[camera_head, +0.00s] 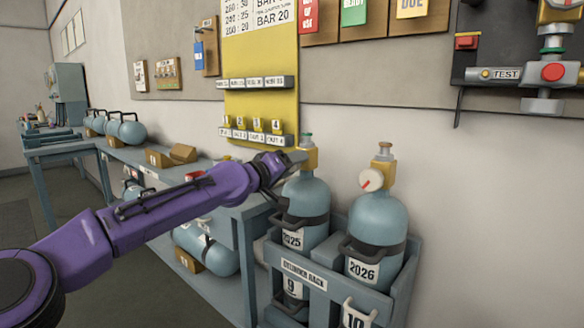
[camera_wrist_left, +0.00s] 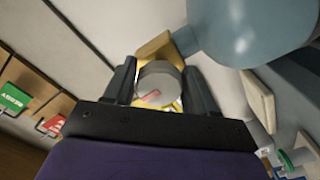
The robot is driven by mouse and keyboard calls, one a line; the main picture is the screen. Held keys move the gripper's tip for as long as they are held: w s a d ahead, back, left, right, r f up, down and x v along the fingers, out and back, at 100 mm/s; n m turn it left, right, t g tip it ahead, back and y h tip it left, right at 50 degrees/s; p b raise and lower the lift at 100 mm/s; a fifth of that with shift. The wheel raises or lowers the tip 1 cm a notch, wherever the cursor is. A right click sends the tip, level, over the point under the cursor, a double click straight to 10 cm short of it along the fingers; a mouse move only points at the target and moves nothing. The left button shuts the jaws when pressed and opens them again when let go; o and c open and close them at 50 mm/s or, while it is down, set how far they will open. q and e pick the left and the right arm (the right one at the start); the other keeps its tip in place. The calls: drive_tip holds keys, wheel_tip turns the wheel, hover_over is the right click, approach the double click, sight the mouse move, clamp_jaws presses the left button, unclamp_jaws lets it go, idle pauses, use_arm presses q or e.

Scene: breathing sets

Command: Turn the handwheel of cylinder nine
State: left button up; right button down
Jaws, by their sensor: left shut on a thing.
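Cylinder nine (camera_head: 302,196) is a blue-grey bottle labelled 2025, upright in the left slot of the rack (camera_head: 303,276), above the number 9. A brass valve (camera_head: 310,158) with a green-ringed top sits on it. My left gripper (camera_head: 290,161) reaches the valve's left side from the left. In the left wrist view its two dark fingers (camera_wrist_left: 161,68) are shut on the handwheel (camera_wrist_left: 157,86), a round grey disc with a red mark, one finger on each side. The gripper hides the handwheel in the head view. My right gripper is not in view.
Cylinder ten (camera_head: 378,217), labelled 2026, stands close on the right, with a white disc with a red mark (camera_head: 371,180) on its valve. A yellow panel (camera_head: 260,100) is on the wall behind. A blue workbench (camera_head: 150,160) with more cylinders stands left.

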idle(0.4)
use_arm(q)
drive_tip(key=o, duration=1)
drive_tip(key=shift+c, duration=0.2)
drive_tip(key=v, duration=1)
drive_tip(key=shift+s+a+b, duration=0.15)
drive_tip(key=shift+s+b, duration=0.1)
drive_tip(key=shift+b, duration=0.1)
drive_tip(key=shift+w, duration=0.1)
